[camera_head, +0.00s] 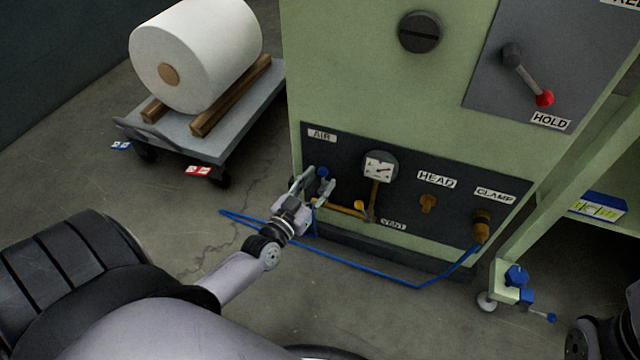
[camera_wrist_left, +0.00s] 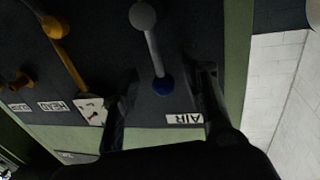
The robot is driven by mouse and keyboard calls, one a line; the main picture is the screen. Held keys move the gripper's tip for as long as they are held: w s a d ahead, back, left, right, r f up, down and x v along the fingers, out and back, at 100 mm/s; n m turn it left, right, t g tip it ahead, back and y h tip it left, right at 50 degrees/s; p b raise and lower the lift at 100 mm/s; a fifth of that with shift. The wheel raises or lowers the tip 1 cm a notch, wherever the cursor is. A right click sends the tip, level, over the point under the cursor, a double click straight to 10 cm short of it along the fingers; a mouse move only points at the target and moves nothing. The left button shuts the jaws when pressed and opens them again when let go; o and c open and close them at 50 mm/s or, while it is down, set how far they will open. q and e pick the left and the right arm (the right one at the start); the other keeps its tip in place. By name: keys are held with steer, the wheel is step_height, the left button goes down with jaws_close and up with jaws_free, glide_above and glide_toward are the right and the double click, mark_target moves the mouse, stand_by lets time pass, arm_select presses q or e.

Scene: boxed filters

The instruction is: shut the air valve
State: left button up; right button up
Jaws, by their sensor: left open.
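The air valve shows below the AIR label (camera_head: 322,135) as a small blue part (camera_head: 323,172), low on the left of the dark panel. In the left wrist view, the blue part (camera_wrist_left: 162,85) sits at one end of a grey rod (camera_wrist_left: 152,50) with a rounded far end. I cannot tell whether the rod is a handle or a pipe. My left gripper (camera_head: 314,186) is open at the valve. In the wrist view its fingers (camera_wrist_left: 165,88) stand on either side of the blue part, with visible gaps. My right gripper is out of view.
Right of the valve are a gauge (camera_head: 379,167), brass piping (camera_head: 340,208) and a brass clamp fitting (camera_head: 482,228). A blue hose (camera_head: 385,281) crosses the floor. A cart (camera_head: 222,143) with a white roll (camera_head: 196,54) stands at the left. A red-knobbed lever (camera_head: 527,75) is above right.

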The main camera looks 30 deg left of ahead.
arm_select(q)
steer(key=shift+w, duration=0.6)
jaws_close()
stand_by(0.6)
